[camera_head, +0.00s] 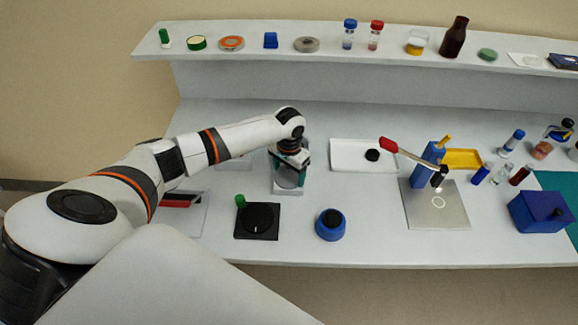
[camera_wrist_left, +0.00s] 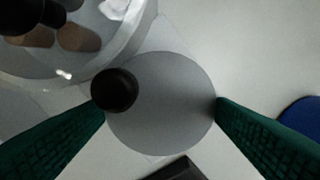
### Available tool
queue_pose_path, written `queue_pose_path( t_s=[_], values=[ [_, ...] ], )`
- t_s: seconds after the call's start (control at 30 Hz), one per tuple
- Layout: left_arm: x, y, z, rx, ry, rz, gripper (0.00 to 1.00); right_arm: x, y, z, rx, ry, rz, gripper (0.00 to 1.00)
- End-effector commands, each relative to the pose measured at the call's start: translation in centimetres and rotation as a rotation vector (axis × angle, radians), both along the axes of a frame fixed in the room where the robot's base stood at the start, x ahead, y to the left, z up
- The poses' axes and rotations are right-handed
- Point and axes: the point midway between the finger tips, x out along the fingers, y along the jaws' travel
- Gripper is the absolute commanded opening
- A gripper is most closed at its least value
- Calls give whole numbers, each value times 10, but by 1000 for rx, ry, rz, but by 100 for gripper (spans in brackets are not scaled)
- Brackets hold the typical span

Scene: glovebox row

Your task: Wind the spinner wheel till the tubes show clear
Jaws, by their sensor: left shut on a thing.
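The spinner wheel (camera_wrist_left: 172,105) is a grey disc with a black knob (camera_wrist_left: 115,90) near its left edge in the left wrist view. My left gripper (camera_head: 289,172) reaches down over the spinner's pale body (camera_head: 285,188) in the head view. Its green fingers (camera_wrist_left: 162,108) stand on either side of the disc and are shut on it. A clear round housing (camera_wrist_left: 100,68) lies at the upper left of the wrist view, with brownish tube-like shapes (camera_wrist_left: 78,38) inside. I cannot tell whether their contents are clear. The wheel is mostly hidden in the head view. My right gripper is out of view.
A black plate with a dial (camera_head: 258,218) and a blue round pot (camera_head: 330,226) stand in front. A white tray (camera_head: 350,160) and a blue stand with a red-handled lever (camera_head: 425,165) are to the right. A shelf (camera_head: 250,55) runs behind.

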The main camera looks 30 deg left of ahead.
Motion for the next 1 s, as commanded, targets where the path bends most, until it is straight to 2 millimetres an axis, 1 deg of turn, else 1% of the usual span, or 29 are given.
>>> queue_pose_path(
  t_s=[0.03, 0.3, 0.8, 0.83, 0.93, 0.97, 1.0],
  values=[
    [1, 0, 2, 0, -2, -23, 54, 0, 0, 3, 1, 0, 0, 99],
    [1, 0, 1, -2, -3, -110, 54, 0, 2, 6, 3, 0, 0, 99],
    [1, 0, 1, -2, -4, -129, 54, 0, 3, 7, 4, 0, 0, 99],
    [1, 0, 1, -2, -4, -129, 79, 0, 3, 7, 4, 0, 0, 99],
    [1, 0, 1, -2, -4, -129, 95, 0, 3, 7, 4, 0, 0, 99],
    [1, 0, 1, -2, -4, -129, 99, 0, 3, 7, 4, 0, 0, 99],
    [1, 0, 1, -2, -3, -129, 99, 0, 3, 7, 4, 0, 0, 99]
  ],
)
